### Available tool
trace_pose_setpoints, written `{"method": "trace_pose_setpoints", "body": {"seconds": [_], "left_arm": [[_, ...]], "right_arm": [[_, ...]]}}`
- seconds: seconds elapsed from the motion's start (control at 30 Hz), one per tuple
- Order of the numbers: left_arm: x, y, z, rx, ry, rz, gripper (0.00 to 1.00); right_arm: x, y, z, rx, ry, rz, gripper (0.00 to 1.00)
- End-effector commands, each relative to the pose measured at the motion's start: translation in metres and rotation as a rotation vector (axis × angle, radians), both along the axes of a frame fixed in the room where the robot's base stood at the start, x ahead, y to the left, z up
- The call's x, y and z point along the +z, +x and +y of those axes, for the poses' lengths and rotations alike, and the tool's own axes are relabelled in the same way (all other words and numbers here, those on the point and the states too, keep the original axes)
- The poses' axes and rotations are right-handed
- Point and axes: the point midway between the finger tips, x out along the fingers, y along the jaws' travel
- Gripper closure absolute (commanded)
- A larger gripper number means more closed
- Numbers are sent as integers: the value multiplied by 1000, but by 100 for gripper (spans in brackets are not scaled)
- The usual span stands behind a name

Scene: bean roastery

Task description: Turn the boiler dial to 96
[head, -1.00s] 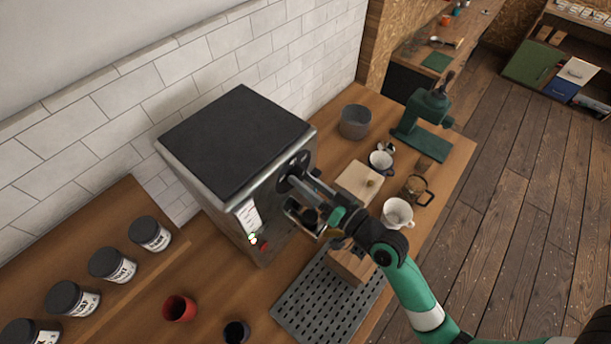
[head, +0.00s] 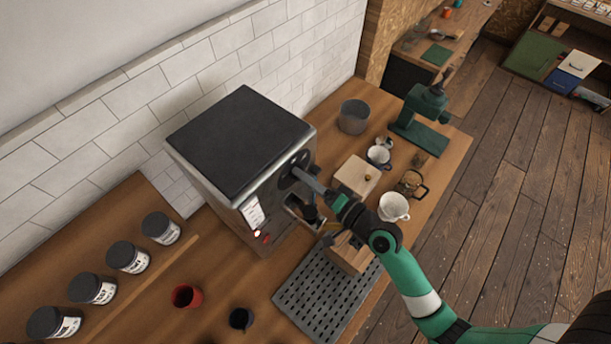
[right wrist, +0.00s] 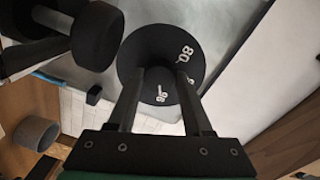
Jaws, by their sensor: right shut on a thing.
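The boiler dial (head: 296,166) is a dark round disc on the front of the steel boiler machine (head: 236,146). In the right wrist view the dial (right wrist: 150,45) shows a white 80 at upper right and a white 96 at the bottom, between my fingers. Another mark is partly hidden by the right-hand finger. My right gripper (right wrist: 160,75) is shut on the dial, one finger at each side of its middle. In the head view the right gripper (head: 313,181) reaches the dial from the right. My left gripper is not in view.
A lit indicator and red button (head: 262,236) sit low on the machine front. A perforated drip tray (head: 310,300), wooden block (head: 352,256) and white cup (head: 394,207) lie near my arm. A green grinder (head: 420,120) stands behind. Dark jars (head: 93,287) line the left.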

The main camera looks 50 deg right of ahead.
Motion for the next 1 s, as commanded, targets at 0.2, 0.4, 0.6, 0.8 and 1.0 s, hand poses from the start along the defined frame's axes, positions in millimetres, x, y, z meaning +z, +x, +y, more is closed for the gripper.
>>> {"method": "trace_pose_setpoints", "body": {"seconds": [0.2,0.4,0.6,0.8,1.0], "left_arm": [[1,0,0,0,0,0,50],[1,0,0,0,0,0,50],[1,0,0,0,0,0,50],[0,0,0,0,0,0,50],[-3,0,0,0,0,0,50]], "right_arm": [[0,0,0,0,14,0,100],[0,0,0,0,13,0,100],[0,0,0,0,12,0,20],[0,0,0,0,11,0,20],[-1,-10,-1,-2,11,1,20]]}}
